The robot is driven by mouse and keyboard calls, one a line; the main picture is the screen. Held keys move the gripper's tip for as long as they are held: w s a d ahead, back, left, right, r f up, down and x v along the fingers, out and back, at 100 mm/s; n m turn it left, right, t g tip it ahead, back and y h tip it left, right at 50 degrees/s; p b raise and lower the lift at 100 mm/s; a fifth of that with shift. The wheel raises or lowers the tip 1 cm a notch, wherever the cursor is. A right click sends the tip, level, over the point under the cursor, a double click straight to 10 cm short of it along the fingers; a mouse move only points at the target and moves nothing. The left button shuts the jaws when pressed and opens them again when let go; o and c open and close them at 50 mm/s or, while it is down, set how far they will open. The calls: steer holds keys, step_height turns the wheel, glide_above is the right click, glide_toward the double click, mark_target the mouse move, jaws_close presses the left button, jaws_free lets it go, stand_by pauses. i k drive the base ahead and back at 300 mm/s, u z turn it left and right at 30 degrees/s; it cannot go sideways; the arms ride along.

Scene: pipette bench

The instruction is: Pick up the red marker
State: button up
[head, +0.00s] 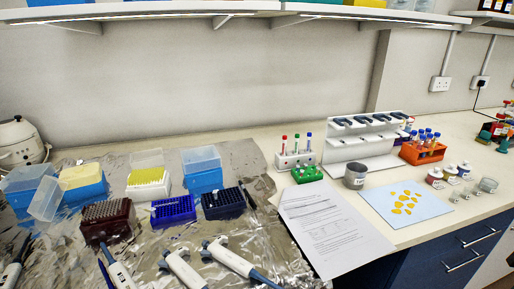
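A slim upright item with a red top (284,142) stands at the left end of a small white rack (294,159), towards the back of the bench. Beside it in the same rack stand a green-topped one (297,140) and a blue-topped one (309,141). They are too small to tell whether they are markers or tubes. No other clear red marker shows. A dark pen-like item (247,196) lies on the foil near the blue tip rack. My gripper is not in view.
A green tube rack (306,174) stands close in front of the white rack, with a grey cup (355,176) to its right. A paper sheet (328,228) lies in front. Several pipettes and tip boxes crowd the foil (150,250) at left. A shelf (140,10) hangs above.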

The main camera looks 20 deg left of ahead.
mark_target(284, 137)
steer(key=z, duration=0.15)
steer(key=i, duration=1.05)
steer(key=z, duration=0.15)
